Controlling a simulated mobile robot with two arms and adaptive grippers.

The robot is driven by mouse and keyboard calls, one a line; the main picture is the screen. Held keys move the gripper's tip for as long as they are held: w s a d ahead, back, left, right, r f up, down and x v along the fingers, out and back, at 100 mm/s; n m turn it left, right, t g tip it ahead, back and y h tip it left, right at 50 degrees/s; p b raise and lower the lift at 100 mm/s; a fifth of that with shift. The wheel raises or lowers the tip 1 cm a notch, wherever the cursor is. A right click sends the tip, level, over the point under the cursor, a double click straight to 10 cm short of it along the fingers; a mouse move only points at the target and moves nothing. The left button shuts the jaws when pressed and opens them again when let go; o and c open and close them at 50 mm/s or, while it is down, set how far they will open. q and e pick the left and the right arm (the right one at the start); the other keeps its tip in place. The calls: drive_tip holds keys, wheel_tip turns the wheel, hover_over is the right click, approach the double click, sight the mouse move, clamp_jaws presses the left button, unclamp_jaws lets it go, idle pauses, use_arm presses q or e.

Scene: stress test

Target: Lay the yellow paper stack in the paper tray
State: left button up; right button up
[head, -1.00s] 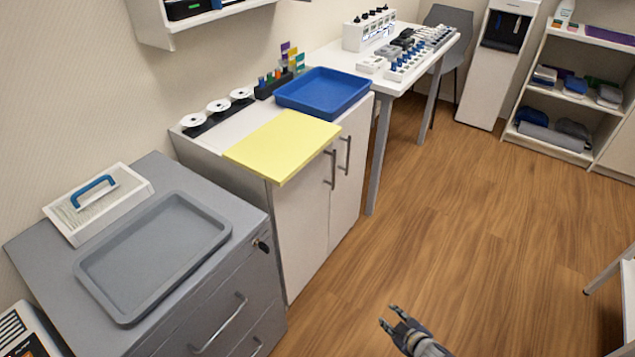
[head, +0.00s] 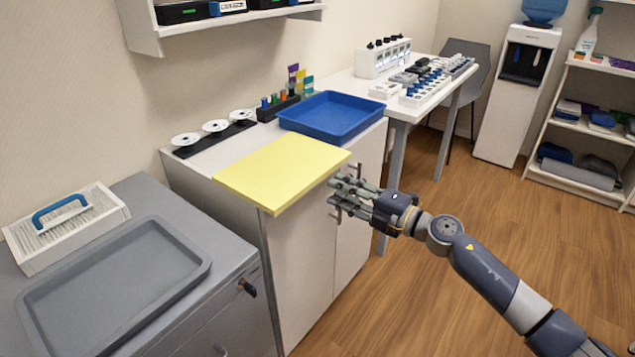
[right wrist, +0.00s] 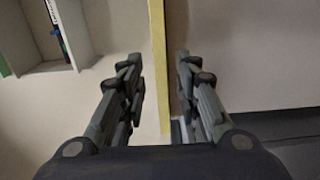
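The yellow paper stack (head: 280,172) lies flat on the white cabinet, its near edge overhanging the front. My right gripper (head: 340,190) is open, just off the stack's right front corner in the head view. In the right wrist view the stack's thin yellow edge (right wrist: 157,50) shows as an upright strip between the spread fingers (right wrist: 158,68); they do not grip it. A blue tray (head: 335,130) stands behind the stack, and a grey tray (head: 40,300) lies on the grey drawer unit. Which is the paper tray, I cannot tell. My left gripper is out of view.
White discs on a black strip (head: 190,150) and a dark holder with small coloured items (head: 278,108) stand along the wall. A white box with a blue handle (head: 65,228) sits behind the grey tray. A wall shelf (head: 225,30) hangs above. The floor (head: 420,260) is clear.

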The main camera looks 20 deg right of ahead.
sight(318, 181)
drive_tip(key=x, duration=0.4)
drive_tip(key=shift+a, duration=0.1)
drive_tip(key=shift+x, duration=0.9)
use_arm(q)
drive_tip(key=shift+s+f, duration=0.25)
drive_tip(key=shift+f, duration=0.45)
use_arm(e)
drive_tip(key=shift+w+a, duration=0.25)
drive_tip(key=shift+w, duration=0.25)
clamp_jaws()
